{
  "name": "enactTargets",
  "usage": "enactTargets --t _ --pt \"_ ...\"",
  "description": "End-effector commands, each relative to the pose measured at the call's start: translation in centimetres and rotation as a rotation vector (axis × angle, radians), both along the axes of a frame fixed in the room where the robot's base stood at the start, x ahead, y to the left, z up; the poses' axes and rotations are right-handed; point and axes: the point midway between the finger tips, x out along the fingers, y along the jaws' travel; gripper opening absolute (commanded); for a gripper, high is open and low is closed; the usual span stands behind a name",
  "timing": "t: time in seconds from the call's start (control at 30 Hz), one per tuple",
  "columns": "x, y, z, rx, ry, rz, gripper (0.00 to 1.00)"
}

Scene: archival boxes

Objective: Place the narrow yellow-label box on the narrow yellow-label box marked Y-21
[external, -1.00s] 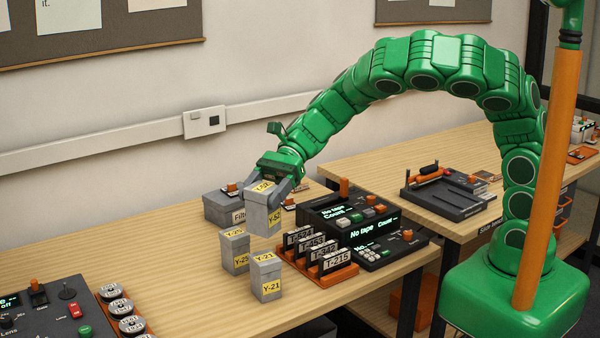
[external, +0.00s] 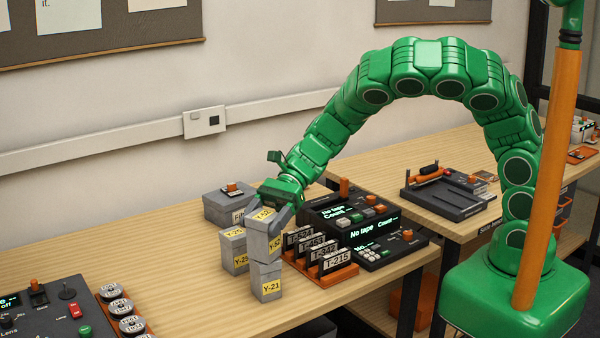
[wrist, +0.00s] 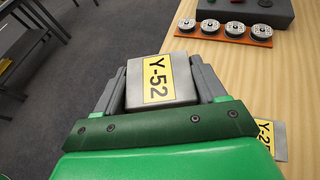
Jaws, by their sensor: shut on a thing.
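My gripper (external: 270,219) is shut on a narrow grey box with yellow Y-52 labels (external: 262,240). The Y-52 box also shows between the fingers in the wrist view (wrist: 162,82), its top label facing the camera. In the external view the held box is right above the narrow Y-21 box (external: 269,287), whose front label still shows. The held box hides the top of Y-21, so I cannot tell whether they touch. Y-21 is not seen in the wrist view.
A grey Y-25 box (external: 234,262) stands close on the left. A rack of tape cards (external: 320,262) stands close on the right. A larger grey box (external: 228,206) is behind. A control panel with reels (external: 75,310) is at the front left. Bare table lies between panel and boxes.

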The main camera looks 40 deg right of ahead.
Motion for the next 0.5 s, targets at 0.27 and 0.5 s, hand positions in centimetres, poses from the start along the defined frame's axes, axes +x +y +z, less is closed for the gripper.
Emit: enactTargets --t 0.27,0.5 --pt "-0.01 -0.01 -0.22 0.0 0.0 0.0 0.8" --pt "0.0 -0.02 -0.22 0.0 0.0 0.0 0.96"
